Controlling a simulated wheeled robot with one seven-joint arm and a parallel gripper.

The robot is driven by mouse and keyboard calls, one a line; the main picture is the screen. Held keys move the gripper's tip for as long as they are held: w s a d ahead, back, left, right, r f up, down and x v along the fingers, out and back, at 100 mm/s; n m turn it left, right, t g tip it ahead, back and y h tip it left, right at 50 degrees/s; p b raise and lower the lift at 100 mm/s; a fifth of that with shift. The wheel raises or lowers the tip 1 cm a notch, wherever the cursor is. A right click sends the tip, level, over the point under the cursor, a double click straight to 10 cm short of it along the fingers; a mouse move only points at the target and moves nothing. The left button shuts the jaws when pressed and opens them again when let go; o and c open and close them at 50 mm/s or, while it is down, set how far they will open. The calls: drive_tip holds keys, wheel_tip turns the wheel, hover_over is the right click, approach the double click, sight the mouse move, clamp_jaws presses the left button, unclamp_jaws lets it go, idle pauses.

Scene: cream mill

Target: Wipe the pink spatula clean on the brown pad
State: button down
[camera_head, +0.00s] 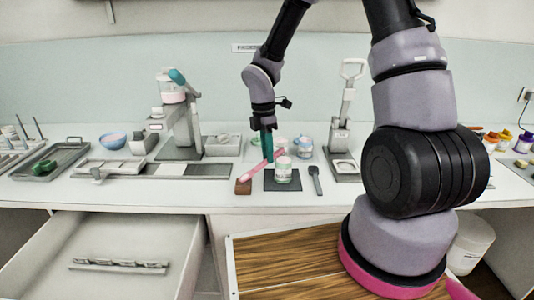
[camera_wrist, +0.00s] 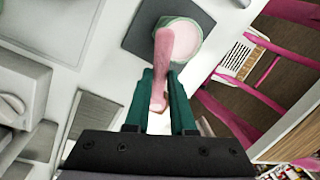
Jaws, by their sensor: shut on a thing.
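My gripper (camera_head: 268,157) has teal fingers and points down over the counter. It is shut on the pink spatula (camera_head: 260,169), which slants from lower left to upper right in the head view. In the wrist view the spatula (camera_wrist: 176,48) runs from between the fingers (camera_wrist: 160,98) across the open top of a jar (camera_wrist: 190,50). Whether it touches the jar is unclear. A small brown block (camera_head: 243,188), which looks like the brown pad, lies at the counter's front edge, just below the spatula's lower left end. Any residue on the spatula is too small to tell.
The jar (camera_head: 283,172) stands on a dark square mat (camera_head: 270,186). A dark spoon-like tool (camera_head: 316,180) lies right of it. A press (camera_head: 346,110) stands behind right, and a grey rail device (camera_head: 150,170) lies left. An open drawer (camera_head: 110,245) juts out below.

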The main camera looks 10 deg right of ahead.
drive_tip(key=shift+w+d, duration=0.15)
drive_tip(key=shift+d, duration=0.6)
drive_tip(key=shift+s+a, duration=0.2)
drive_tip(key=shift+a, duration=0.6)
idle(1.4)
drive_tip(key=shift+r, duration=0.15)
drive_tip(key=shift+r, duration=2.95)
drive_tip(key=shift+f, duration=0.15)
drive_tip(key=shift+s+a+f+h, duration=0.1)
drive_tip(key=shift+a+f+h, duration=0.15)
drive_tip(key=shift+f, duration=0.4)
drive_tip(key=shift+s+a+f+h, duration=0.1)
drive_tip(key=shift+f+h, duration=0.15)
drive_tip(key=shift+f, duration=0.4)
drive_tip(key=shift+a+f, duration=0.15)
drive_tip(key=shift+f, duration=0.7)
